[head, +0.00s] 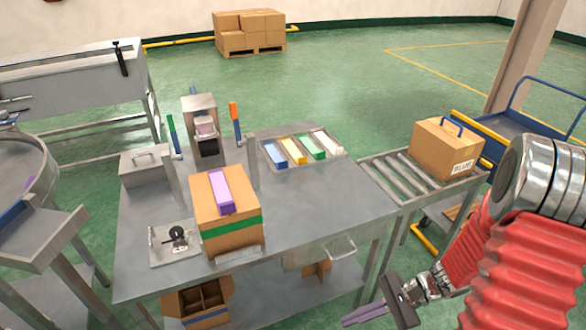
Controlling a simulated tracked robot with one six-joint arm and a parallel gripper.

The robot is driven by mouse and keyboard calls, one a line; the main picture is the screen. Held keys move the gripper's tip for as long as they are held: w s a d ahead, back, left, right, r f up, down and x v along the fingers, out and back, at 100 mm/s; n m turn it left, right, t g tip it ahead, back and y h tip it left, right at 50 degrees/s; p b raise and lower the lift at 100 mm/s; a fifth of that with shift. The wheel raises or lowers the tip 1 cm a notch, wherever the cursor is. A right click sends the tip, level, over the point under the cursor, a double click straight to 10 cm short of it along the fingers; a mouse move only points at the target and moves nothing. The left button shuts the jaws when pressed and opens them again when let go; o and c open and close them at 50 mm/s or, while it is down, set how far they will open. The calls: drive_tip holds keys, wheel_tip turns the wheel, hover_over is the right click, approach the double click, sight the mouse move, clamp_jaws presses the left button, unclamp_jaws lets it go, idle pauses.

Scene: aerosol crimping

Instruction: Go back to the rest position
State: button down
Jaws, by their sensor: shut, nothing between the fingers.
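My gripper (366,314) is low in the head view, near the bottom edge and right of centre. It hangs in front of the metal table, past its front right side. Its purple-grey fingers point left and are together with nothing between them. My arm, with its red ribbed sleeve, comes in from the right edge and hides part of the floor behind it.
The metal table (330,210) bears a cardboard box (230,235) with a purple block, a press (203,125) and a tray of coloured blocks (283,155). A roller conveyor (400,177) with a box (440,150) adjoins at right. An open carton (185,312) sits below.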

drive_tip(key=s+d+r+n+t+h, duration=0.1)
drive_tip(key=s+d+r+n+h, duration=0.1)
drive_tip(key=r+n+h, duration=0.4)
drive_tip(key=s+d+r+n+h, duration=0.2)
drive_tip(key=d+r+n+h, duration=0.15)
drive_tip(key=r, duration=0.55)
drive_tip(key=a+r+n+t+h, duration=0.1)
drive_tip(key=a+r+n+t, duration=0.1)
drive_tip(key=r, duration=0.4)
drive_tip(key=s+a+r+n+t, duration=0.1)
drive_tip(key=a+r+n+t, duration=0.1)
drive_tip(key=r, duration=0.4)
drive_tip(key=shift+s+a+r+t+h, duration=0.15)
drive_tip(key=shift+a+r+t+h, duration=0.25)
drive_tip(key=shift+t, duration=0.4)
